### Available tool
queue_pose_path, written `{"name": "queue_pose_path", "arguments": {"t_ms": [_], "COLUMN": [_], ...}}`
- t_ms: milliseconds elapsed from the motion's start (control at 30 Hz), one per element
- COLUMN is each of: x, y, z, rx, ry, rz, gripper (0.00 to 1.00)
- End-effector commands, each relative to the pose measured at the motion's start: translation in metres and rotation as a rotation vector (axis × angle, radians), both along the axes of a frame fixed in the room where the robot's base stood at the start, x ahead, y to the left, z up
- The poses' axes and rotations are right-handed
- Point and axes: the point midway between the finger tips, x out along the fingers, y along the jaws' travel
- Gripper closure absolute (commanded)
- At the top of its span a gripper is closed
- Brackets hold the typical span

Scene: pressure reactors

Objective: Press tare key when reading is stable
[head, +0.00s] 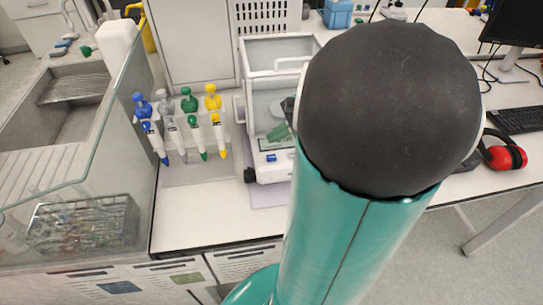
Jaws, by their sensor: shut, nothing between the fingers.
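A white analytical balance (262,172) with a clear-walled draft shield (262,52) stands on the bench in the middle of the head view. A small blue key (271,158) shows on its front panel. The balance's right side is hidden behind my teal arm and its large black joint cover, and I cannot read any display. A small dark piece and a green piece show at the cover's left edge, in front of or inside the shield; I cannot tell what they are. My gripper is hidden behind my arm.
Left of the balance, a clear rack (190,172) holds several pipettes with coloured tops. Farther left are a glass panel (105,130), a sink (75,85) and a wire basket (85,222) of glassware. Red ear defenders (506,157) and a keyboard (515,119) lie at the right.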

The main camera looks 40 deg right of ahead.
Motion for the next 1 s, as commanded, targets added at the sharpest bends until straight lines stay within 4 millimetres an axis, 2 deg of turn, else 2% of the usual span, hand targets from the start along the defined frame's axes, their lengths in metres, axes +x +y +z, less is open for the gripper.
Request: {"name": "queue_pose_path", "arguments": {"t_ms": [200,367,1000], "x": [0.001,0.001,0.001], "y": [0.001,0.002,0.001], "z": [-0.028,-0.04,-0.042], "rx": [0.002,0.001,0.0], "ry": [0.002,0.001,0.001], "rz": [0.001,0.002,0.001], "gripper": [1.0,1.0,1.0]}}
